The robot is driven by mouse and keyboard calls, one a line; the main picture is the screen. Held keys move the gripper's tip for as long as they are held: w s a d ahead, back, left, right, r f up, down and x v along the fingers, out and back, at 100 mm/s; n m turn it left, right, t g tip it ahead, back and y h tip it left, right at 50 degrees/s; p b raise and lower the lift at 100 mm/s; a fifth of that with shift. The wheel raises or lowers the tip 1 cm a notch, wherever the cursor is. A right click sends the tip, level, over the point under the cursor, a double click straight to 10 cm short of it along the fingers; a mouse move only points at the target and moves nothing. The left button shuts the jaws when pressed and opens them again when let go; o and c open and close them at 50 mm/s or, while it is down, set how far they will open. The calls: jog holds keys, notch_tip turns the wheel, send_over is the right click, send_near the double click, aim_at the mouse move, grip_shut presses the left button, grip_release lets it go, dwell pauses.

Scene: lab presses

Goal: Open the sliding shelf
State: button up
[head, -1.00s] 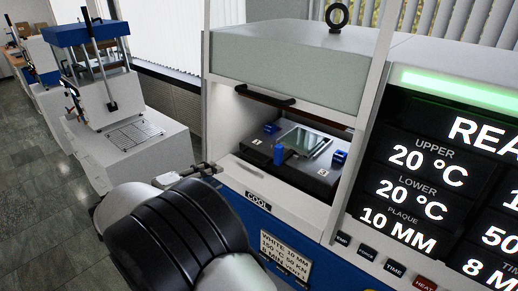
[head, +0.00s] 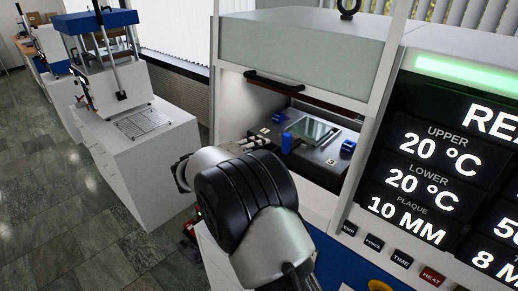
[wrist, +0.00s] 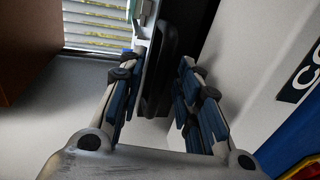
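The sliding shelf (head: 326,163) is a dark slab inside the press bay, with a flat glassy plate and small blue fittings on it. It also shows in the wrist view as a dark, rounded-edged part (wrist: 162,70). My gripper (wrist: 160,68) is open, with one finger on each side of this dark part. The left finger is closer to it; I cannot tell if they touch. In the head view my gripper (head: 248,144) is at the bay's front left, and my wrist hides the shelf's near left edge.
A black bar handle (head: 273,82) sits on the press's upper front, above the shelf. The white front panel (wrist: 252,70) lies close to the right finger. A control screen (head: 440,170) stands at the right. Another press (head: 115,65) and open floor lie to the left.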

jog(key=shift+w+d, duration=0.25)
jog(key=shift+w, duration=0.1)
jog(key=shift+c, duration=0.2)
grip_shut()
dwell(0.5)
